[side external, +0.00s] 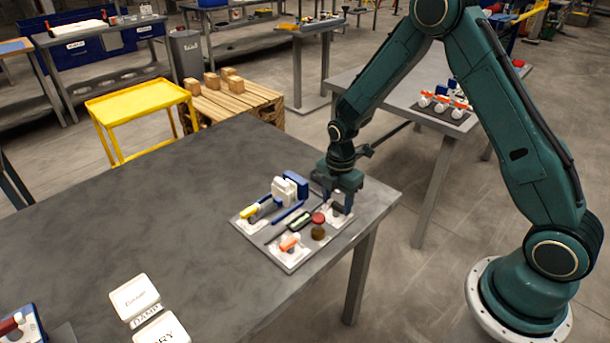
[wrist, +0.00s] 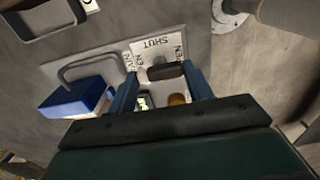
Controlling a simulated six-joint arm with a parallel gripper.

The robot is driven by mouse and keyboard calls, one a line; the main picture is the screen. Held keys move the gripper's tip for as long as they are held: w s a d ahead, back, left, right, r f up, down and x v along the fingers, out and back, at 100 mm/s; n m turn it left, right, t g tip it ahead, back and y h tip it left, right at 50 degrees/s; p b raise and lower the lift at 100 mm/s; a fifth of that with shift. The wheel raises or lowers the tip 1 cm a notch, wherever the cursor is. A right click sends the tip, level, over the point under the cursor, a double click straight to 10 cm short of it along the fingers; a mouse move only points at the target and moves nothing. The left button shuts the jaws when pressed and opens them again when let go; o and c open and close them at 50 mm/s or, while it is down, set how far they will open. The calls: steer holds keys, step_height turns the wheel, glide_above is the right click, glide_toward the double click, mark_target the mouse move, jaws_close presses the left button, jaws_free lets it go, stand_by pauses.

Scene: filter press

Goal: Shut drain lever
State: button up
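A white press plate (side external: 290,261) lies at the table's right corner, with several levers and knobs on it. My gripper (side external: 338,209) points down over the plate's right end. In the wrist view, my gripper's two blue fingers (wrist: 161,90) stand apart, one on each side of a dark lever handle (wrist: 165,72). A small gap shows between the left finger and the handle; contact on the right is unclear. A SHUT label (wrist: 151,43) lies just beyond the handle, with an OPEN label to its right.
A white and blue block (side external: 284,191), a yellow handle (side external: 249,211), an orange lever (side external: 289,243) and a red knob (side external: 318,218) crowd the plate beside my gripper. White sign cards (side external: 134,297) lie at the table's front. The table's middle is clear.

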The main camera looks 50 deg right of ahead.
steer(key=shift+m, duration=0.4)
steer(key=shift+c, duration=0.2)
steer(key=m, duration=1.2)
steer(key=shift+r+m, duration=0.1)
steer(key=shift+m, duration=2.5)
steer(key=o, duration=1)
steer(key=shift+r, duration=0.1)
